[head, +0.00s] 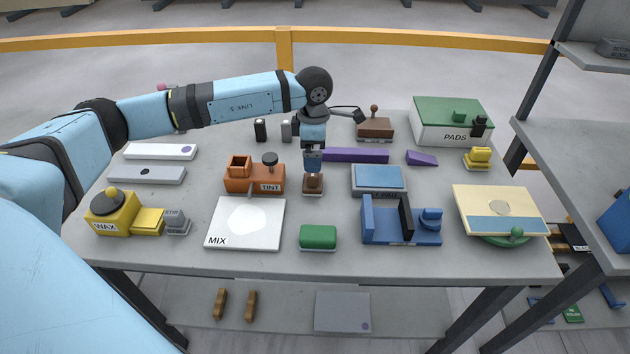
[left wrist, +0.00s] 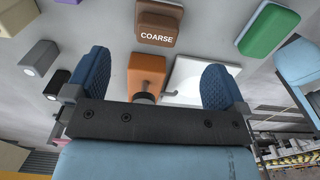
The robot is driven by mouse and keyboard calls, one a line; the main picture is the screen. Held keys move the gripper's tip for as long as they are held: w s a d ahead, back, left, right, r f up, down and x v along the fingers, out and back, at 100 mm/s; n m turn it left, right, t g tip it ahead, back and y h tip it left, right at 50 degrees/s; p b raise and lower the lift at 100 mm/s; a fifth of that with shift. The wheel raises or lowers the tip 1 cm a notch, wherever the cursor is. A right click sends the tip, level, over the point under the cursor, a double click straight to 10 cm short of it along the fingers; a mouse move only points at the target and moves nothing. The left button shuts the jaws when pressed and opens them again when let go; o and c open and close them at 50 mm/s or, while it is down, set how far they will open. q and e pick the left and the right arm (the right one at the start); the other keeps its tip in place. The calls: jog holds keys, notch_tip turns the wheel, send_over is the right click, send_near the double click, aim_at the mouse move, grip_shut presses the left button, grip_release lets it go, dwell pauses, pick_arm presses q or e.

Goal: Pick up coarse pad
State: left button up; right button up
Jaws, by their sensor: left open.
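The coarse pad (head: 313,187) is a small brown block on a pale base, standing on the grey table near its middle. In the left wrist view the brown pad (left wrist: 158,26) shows the word COARSE and lies beyond the fingertips. My left gripper (head: 313,169) points down just above the pad in the head view. In the left wrist view its two blue fingers (left wrist: 156,80) are spread apart with nothing gripped between them. The fingers hide part of the pad in the head view. My right gripper is not in view.
An orange TINT holder (head: 240,181) stands left of the pad. A white MIX board (head: 232,238) and green block (head: 318,235) are in front. A blue-topped grey block (head: 378,179) is right, a purple bar (head: 355,155) behind. A green PADS box (head: 425,128) stands back right.

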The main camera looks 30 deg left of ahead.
aim_at(313, 177)
pick_arm(q)
jog(key=f, duration=0.9)
jog(key=shift+a+f+p, duration=0.2)
jog(key=shift+f+p, duration=0.1)
jog(key=shift+p, duration=0.05)
jog(key=c, duration=1.1)
